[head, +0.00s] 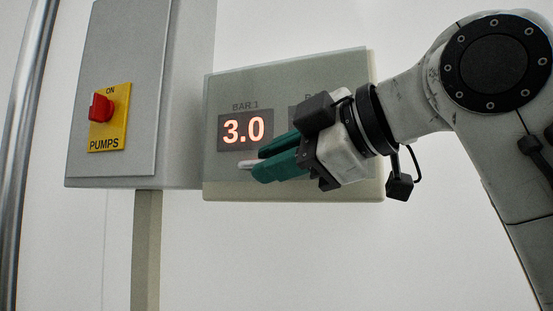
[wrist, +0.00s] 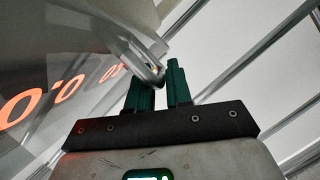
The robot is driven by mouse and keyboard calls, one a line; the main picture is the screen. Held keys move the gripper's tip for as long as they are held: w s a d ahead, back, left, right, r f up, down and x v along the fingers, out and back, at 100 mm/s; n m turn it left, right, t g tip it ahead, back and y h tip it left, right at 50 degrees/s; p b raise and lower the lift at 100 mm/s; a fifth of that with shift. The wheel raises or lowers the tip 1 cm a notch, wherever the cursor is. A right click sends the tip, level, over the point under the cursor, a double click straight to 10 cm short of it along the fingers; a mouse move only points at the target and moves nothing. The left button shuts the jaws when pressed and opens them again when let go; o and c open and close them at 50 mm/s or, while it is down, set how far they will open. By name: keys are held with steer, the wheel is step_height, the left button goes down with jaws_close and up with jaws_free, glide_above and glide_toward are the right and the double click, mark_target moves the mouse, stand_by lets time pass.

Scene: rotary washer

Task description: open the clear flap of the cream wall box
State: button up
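The cream wall box (head: 374,192) hangs right of the grey cabinet in the head view. Its clear flap (head: 285,80) lies over the front, looking closed. A lit red "3.0" display (head: 244,130) shows beneath; the display right of it is mostly hidden by my gripper. My gripper (head: 252,160) reaches in from the right, its green fingers across the lower middle of the box front. In the wrist view my fingers (wrist: 160,80) stand apart with a narrow gap. A clear bar-like edge of the flap (wrist: 140,58) runs down to this gap; whether they touch it is unclear.
The grey cabinet (head: 120,50) with a red knob (head: 101,108) on a yellow plate stands close at left. A grey post (head: 147,250) runs below it. A shiny metal pipe (head: 30,120) stands at the far left. The wall below the box is clear.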

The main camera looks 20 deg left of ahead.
jaws_close()
steer(key=shift+f, duration=0.1)
steer(key=shift+s, duration=0.1)
